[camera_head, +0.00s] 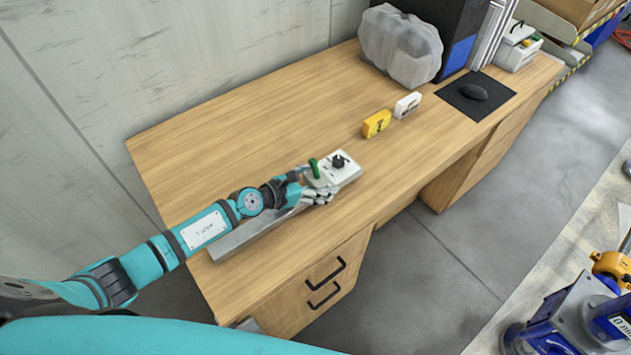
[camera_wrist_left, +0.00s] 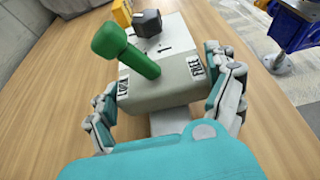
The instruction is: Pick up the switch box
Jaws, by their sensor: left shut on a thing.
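The switch box (camera_head: 346,174) is a pale grey block with a green lever and a black knob on top. It is over the wooden desk near the front edge. My left gripper (camera_head: 312,188) is shut on its near end. In the left wrist view the switch box (camera_wrist_left: 162,92) sits between the two fingers of the left gripper (camera_wrist_left: 172,100), one on each side. The green lever leans to the left there, with lettered labels at both near corners. I cannot tell whether the box touches the desk. My right gripper is not in view.
A long grey bar (camera_head: 232,240) lies on the desk (camera_head: 220,140) under my left arm. A yellow block (camera_head: 376,124) and a white block (camera_head: 407,105) stand beyond the box. Farther back are a cloudy plastic bag (camera_head: 400,48) and a mouse (camera_head: 473,92) on a black mat.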

